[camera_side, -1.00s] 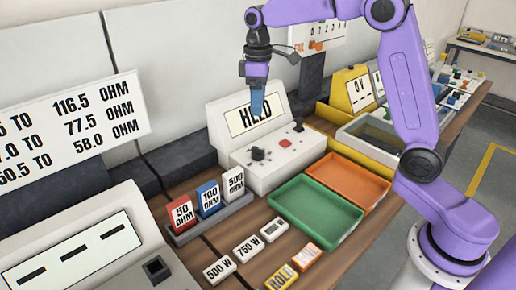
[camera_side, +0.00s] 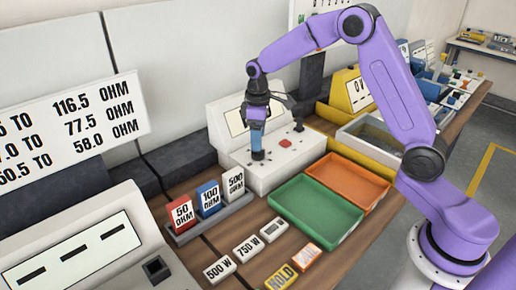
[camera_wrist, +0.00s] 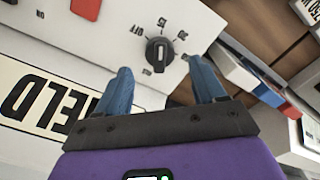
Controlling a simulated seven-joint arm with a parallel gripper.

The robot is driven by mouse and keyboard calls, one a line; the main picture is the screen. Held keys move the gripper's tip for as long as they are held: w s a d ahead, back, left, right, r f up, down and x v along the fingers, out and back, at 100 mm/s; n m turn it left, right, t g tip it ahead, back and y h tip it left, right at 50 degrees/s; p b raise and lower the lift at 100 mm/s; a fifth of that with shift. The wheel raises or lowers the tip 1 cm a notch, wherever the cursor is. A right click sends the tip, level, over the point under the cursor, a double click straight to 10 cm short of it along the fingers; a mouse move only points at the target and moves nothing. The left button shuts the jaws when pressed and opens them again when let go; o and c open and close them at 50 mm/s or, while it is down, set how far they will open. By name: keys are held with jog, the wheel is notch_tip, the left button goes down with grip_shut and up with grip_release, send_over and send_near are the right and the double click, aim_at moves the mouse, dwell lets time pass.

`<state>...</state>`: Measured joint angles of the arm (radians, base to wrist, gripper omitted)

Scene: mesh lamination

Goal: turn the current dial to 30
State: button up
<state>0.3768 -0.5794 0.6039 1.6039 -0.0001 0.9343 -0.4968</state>
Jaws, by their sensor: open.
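The dial is a black round knob (camera_wrist: 157,51) on the sloped front of a white control box (camera_side: 290,165). The fingers are open and hold nothing. I cannot tell whether they touch the knob.
A rack with red, blue and white ohm blocks (camera_side: 209,198) stands in front left. A green tray (camera_side: 318,208) and an orange tray (camera_side: 352,178) lie to the right.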

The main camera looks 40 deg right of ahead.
aim_at(258, 153)
jog(key=shift+f, duration=2.45)
jog(key=c, duration=1.1)
